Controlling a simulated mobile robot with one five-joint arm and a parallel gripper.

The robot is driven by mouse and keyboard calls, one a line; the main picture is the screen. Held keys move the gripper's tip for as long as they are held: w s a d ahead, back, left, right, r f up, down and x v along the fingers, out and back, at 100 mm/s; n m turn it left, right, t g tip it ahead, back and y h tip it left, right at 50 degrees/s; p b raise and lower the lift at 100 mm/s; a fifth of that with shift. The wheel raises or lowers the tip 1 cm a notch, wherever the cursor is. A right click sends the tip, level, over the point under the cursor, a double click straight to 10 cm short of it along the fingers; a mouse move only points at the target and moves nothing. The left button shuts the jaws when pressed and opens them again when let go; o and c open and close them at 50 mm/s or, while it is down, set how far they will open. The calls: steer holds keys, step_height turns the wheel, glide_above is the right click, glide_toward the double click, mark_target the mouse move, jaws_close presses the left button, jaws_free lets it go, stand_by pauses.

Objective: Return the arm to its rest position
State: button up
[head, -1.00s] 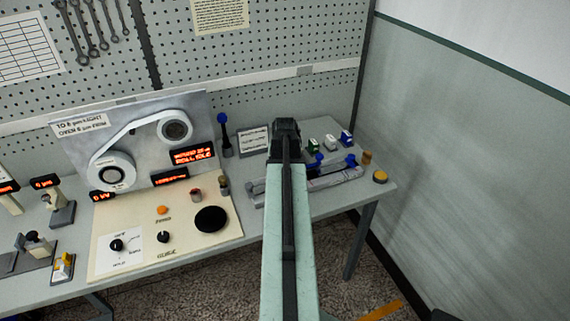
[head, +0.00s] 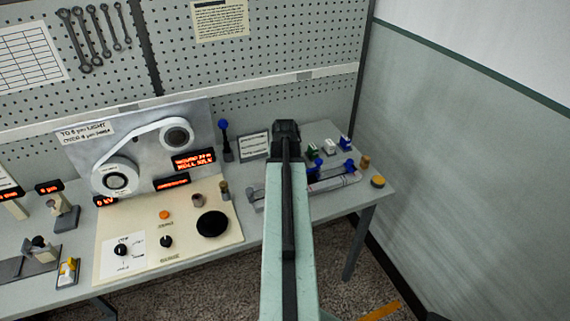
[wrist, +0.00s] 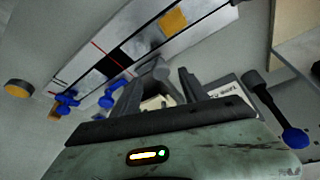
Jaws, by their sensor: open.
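My pale green arm (head: 286,240) reaches forward over the right part of the workbench (head: 335,205). My gripper (head: 286,128) is at its far end, seen from behind, so the fingers are hidden in the head view. In the wrist view my gripper (wrist: 158,84) shows two dark fingers standing apart, with nothing clearly held between them. Small pale blocks lie beyond the fingers.
A grey rail fixture (head: 335,180) with blue knobs (head: 349,164) lies right of my arm. A blue-topped post (head: 224,140) and a label card (head: 253,145) stand left of it. The winding panel (head: 160,140) is further left. A wall (head: 470,150) bounds the right.

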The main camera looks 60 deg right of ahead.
steer(key=p+v, duration=0.2)
steer(key=v, duration=0.2)
steer(key=shift+s+r, duration=0.1)
